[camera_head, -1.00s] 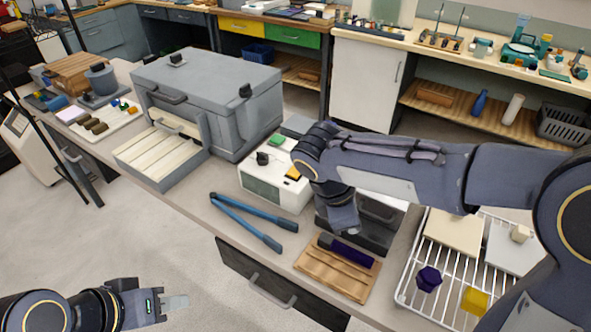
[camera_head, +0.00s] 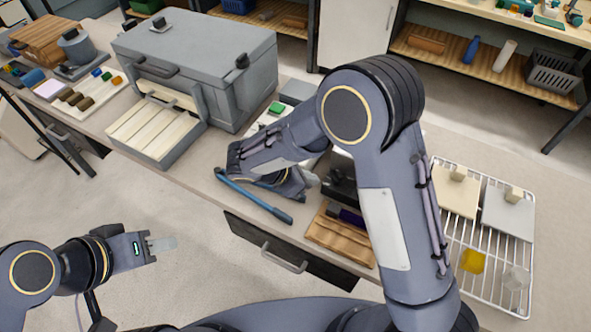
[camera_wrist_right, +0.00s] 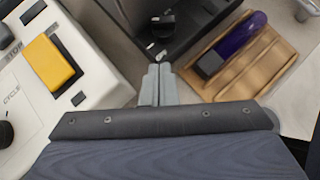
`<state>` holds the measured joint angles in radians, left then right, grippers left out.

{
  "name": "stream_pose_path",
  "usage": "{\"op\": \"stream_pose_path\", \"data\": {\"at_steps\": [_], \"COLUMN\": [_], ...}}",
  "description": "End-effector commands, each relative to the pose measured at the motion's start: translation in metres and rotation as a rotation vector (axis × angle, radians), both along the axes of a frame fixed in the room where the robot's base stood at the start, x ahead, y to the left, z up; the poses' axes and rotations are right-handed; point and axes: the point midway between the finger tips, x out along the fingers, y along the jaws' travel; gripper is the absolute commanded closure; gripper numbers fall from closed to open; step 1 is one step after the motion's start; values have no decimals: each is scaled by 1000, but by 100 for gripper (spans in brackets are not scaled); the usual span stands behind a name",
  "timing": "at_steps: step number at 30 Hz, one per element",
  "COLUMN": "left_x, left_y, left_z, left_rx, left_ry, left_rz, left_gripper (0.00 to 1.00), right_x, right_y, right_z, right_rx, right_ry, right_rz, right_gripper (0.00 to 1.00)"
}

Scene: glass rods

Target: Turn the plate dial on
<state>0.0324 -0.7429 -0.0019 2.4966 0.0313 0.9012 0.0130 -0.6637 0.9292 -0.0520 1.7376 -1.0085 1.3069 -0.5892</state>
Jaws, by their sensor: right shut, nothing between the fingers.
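In the right wrist view a dark box with a black knob (camera_wrist_right: 163,25) stands ahead of my right gripper (camera_wrist_right: 158,68). White marks lie just below the knob, which I take for the plate dial. My right gripper is shut and empty. Its tips are in front of the box's near side, and I cannot tell whether they touch it. In the head view the right gripper (camera_head: 312,180) is beside the dark box (camera_head: 340,178), which my arm partly hides. My left gripper (camera_head: 162,244) hangs beyond the bench's front edge, with its finger gap unclear.
A white box with a yellow button (camera_wrist_right: 50,62) is left of the right gripper. A wooden tray (camera_wrist_right: 248,75) with a purple-and-dark bar is right of it. A blue-handled tool (camera_head: 255,197) lies beneath my right arm. A wire rack (camera_head: 497,292) stands at the right.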

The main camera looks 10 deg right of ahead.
Motion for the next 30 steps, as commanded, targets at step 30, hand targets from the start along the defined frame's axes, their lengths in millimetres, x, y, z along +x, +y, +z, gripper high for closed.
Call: {"op": "stream_pose_path", "data": {"at_steps": [30], "left_x": [0], "left_y": [0], "left_z": [15], "left_rx": [0], "left_ry": [0], "left_rz": [0], "left_gripper": [64], "right_x": [14], "right_y": [-42], "right_z": [-5], "right_rx": [0], "right_ry": [1], "right_rz": [-45], "right_gripper": [100]}}
